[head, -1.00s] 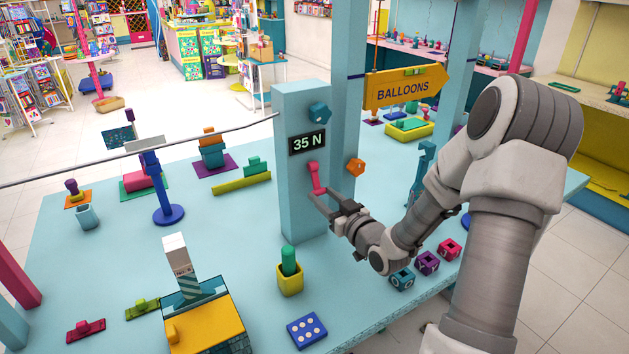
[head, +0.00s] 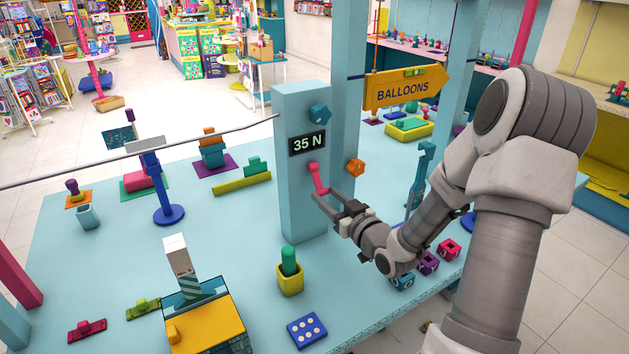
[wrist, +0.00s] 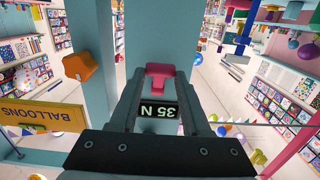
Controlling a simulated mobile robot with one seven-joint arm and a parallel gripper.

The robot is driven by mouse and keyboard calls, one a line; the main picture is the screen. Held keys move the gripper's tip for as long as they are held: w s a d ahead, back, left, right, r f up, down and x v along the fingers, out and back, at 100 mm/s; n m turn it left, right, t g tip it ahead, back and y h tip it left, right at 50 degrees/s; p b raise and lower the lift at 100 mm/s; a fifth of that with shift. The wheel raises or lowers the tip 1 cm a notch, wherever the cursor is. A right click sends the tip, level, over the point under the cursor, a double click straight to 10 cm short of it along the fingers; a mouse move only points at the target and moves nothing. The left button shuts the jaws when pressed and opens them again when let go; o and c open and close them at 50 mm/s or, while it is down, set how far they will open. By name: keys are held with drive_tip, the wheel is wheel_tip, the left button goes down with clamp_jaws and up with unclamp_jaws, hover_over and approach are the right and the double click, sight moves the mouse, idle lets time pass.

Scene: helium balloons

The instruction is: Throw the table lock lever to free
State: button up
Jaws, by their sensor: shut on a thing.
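The lever's free end hangs downward, tilted a little to the right. My gripper (head: 322,194) is at that lower end, with a finger on each side, shut on it. In the wrist view the pink lever (wrist: 158,72) sits between the fingertips of my gripper (wrist: 158,84), and the display (wrist: 160,115) shows upside down. I see no lock or free marking beside the lever.
A yellow cup with a green peg (head: 289,283) and a blue dotted block (head: 307,330) stand on the table below. An orange "BALLOONS" sign (head: 404,89) hangs behind.

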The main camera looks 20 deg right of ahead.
drive_tip(key=shift+s+d+r, duration=0.1)
drive_tip(key=shift+s+r, duration=0.35)
drive_tip(key=shift+r, duration=0.05)
drive_tip(key=shift+s+d+r+p, duration=0.1)
drive_tip(key=shift+s+r+p, duration=0.4)
drive_tip(key=shift+r, duration=0.3)
drive_tip(key=shift+s+r+p, duration=0.15)
drive_tip(key=shift+r+p, duration=0.25)
drive_tip(key=shift+r, duration=0.05)
drive_tip(key=o, duration=1.2)
drive_tip(key=shift+s, duration=0.1)
